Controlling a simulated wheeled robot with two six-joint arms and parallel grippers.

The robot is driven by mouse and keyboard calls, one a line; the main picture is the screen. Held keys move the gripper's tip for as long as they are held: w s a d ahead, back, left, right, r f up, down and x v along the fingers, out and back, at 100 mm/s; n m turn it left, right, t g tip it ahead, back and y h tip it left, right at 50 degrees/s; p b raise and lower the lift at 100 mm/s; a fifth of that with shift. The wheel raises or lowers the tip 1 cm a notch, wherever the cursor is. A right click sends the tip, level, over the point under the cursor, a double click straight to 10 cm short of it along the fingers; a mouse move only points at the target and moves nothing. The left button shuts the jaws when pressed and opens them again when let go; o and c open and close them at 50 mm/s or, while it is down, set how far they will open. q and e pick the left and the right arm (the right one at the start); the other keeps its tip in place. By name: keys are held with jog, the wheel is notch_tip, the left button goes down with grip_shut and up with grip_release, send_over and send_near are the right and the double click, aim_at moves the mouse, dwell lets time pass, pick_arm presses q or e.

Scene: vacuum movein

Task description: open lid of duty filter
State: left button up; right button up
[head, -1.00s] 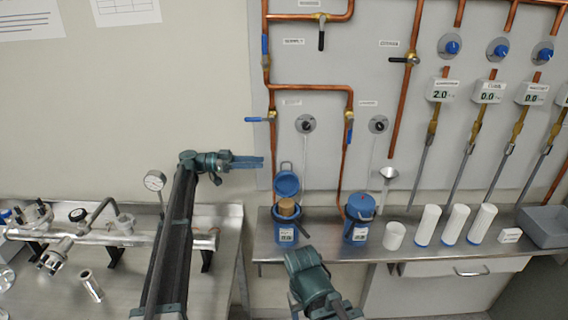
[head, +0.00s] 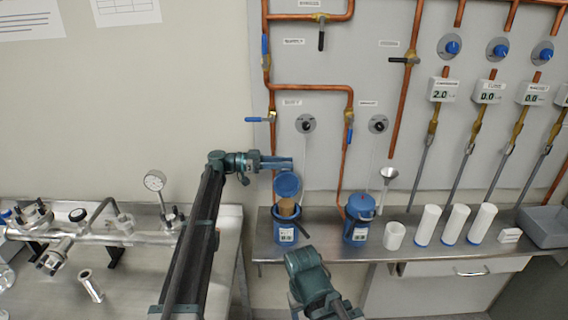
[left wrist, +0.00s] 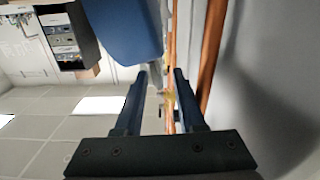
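Two blue filter canisters stand on the steel bench in the head view. The left canister (head: 285,231) has its blue lid (head: 287,185) standing up, and a brown cartridge (head: 287,207) shows inside. The right canister (head: 356,230) has its blue lid (head: 360,204) down on top. I cannot read which one is the duty filter. My left gripper (head: 288,163) is at the top edge of the raised lid and hides its handle. In the left wrist view the fingers (left wrist: 161,74) are apart with nothing gripped. My right gripper (head: 310,268) is low in front of the bench; its fingers are unclear.
A white cup (head: 394,236), several white cartridges (head: 454,225) and a grey bin (head: 543,227) stand to the right on the bench. Copper pipes (head: 347,170) and valves on the wall panel are close behind the canisters. A pipe assembly (head: 75,234) lies on the left table.

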pick_arm(q)
grip_shut()
jog(key=shift+w, duration=0.1)
dwell(1.1)
